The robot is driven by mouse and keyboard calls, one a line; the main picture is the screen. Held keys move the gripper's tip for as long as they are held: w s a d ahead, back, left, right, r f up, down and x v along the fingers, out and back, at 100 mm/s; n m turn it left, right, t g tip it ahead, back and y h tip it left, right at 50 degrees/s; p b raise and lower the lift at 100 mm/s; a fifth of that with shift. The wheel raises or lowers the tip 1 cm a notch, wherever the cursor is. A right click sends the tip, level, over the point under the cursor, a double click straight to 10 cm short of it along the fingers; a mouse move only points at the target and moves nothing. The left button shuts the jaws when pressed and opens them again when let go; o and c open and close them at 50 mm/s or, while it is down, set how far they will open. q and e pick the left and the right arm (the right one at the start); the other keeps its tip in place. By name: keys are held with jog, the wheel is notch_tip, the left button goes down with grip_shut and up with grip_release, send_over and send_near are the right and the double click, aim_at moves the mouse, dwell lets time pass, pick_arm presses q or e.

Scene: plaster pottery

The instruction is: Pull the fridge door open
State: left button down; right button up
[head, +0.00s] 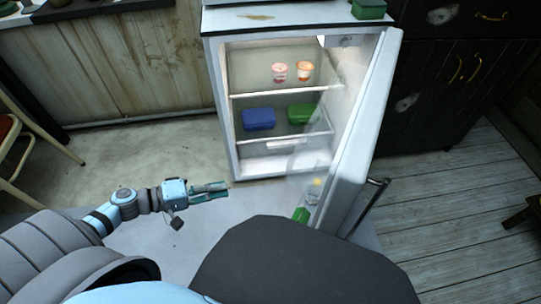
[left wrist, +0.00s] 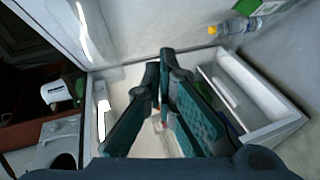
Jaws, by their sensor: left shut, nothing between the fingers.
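The fridge (head: 222,110) stands ahead with its lit inside showing. Its door (head: 362,130) is swung wide open to the right, with the bar handle (head: 368,205) on the outer face. My left gripper (head: 226,188) is shut and empty, in front of the fridge's lower left corner and apart from the door. In the left wrist view my shut fingers (left wrist: 165,60) fill the middle, with the fridge interior (left wrist: 125,75) behind them. My right gripper is not in view.
Two cups (head: 280,72) stand on the upper shelf. A blue box (head: 258,119) and a green box (head: 301,114) sit lower. A bottle (head: 314,190) is by the door's inner side. A chair (head: 30,150) stands at left, dark cabinets (head: 440,80) at right.

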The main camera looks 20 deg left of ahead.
pick_arm(q)
notch_tip(320, 180, up, 10)
jog(key=w+d+t+h, duration=0.1)
jog(key=w+t+h, duration=0.1)
jog(key=h, duration=0.1)
jog(key=w+d+b, duration=0.3)
jog(key=w+d, duration=0.3)
jog(key=d, duration=0.5)
jog(key=shift+f+n+b, duration=0.2)
jog(key=shift+n+b, duration=0.15)
jog(key=shift+n, duration=0.05)
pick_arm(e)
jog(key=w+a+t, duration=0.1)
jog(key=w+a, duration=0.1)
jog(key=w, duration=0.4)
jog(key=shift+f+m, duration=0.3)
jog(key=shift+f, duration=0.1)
pick_arm(q)
jog(key=shift+d, duration=0.1)
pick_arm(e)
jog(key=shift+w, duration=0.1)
